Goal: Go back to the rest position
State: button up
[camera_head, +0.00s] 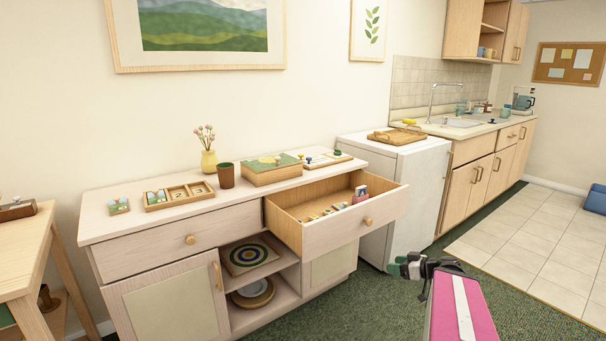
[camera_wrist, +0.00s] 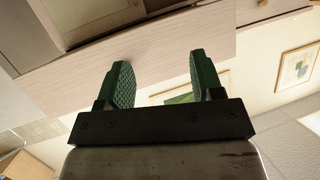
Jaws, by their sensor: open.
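My gripper (camera_head: 397,265) is at the lower right in the head view, in front of the sideboard and below the open drawer. In the wrist view my gripper (camera_wrist: 160,80) shows two green-padded fingers set wide apart with nothing between them. The sideboard (camera_head: 165,220) stands against the wall. Its right drawer (camera_head: 333,230) is pulled out, with several small items inside. My gripper appears apart from the drawer and the sideboard.
A small white fridge (camera_head: 420,185) stands right of the sideboard, with a wooden tray (camera_head: 396,136) on top. A wooden table (camera_head: 30,250) is at the left edge. The sideboard top holds a yellow vase (camera_head: 208,161) and a brown cup (camera_head: 226,177). Green carpet (camera_head: 350,310) is clear in front.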

jog(key=s+a+f+m+g+h, duration=0.2)
jog(key=a+f+m+g+h, duration=0.2)
jog(key=a, duration=0.3)
jog(key=s+a+f+m+g+h, duration=0.3)
jog(key=a+f+m+g+h, duration=0.1)
jog(key=a+f+g+h, duration=0.1)
jog(key=shift+s+a+m+h, duration=0.3)
jog(key=shift+a+h, duration=0.55)
jog(key=shift+h, duration=0.05)
dwell(1.0)
